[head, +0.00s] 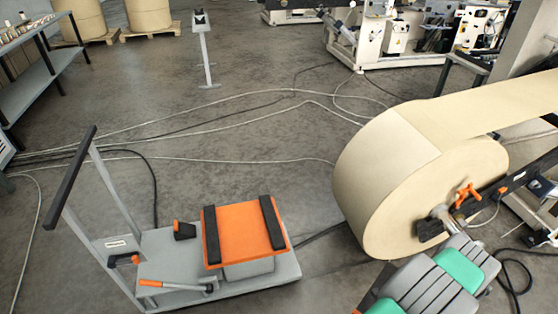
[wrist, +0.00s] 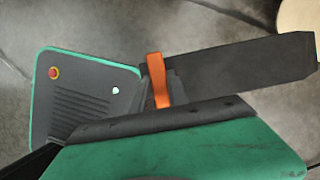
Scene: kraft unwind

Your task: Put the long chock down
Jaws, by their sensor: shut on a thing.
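The long chock (wrist: 240,72) is a long dark bar across the upper right of the wrist view, with an upright orange handle (wrist: 157,78) near its left end. My gripper (wrist: 173,88) is shut on it by this handle; the fingertips are dark and hard to make out. The chock is held over my own green body, with grey floor showing behind it. I cannot pick out the chock or the fingertips clearly in the head view.
A large kraft roll (head: 395,185) stands at the right, its web running up right. A grey cart (head: 240,288) with an orange top (head: 238,232) stands at front left; a small dark block (head: 184,230) with an orange part sits on it. Cables (head: 200,160) cross the open floor.

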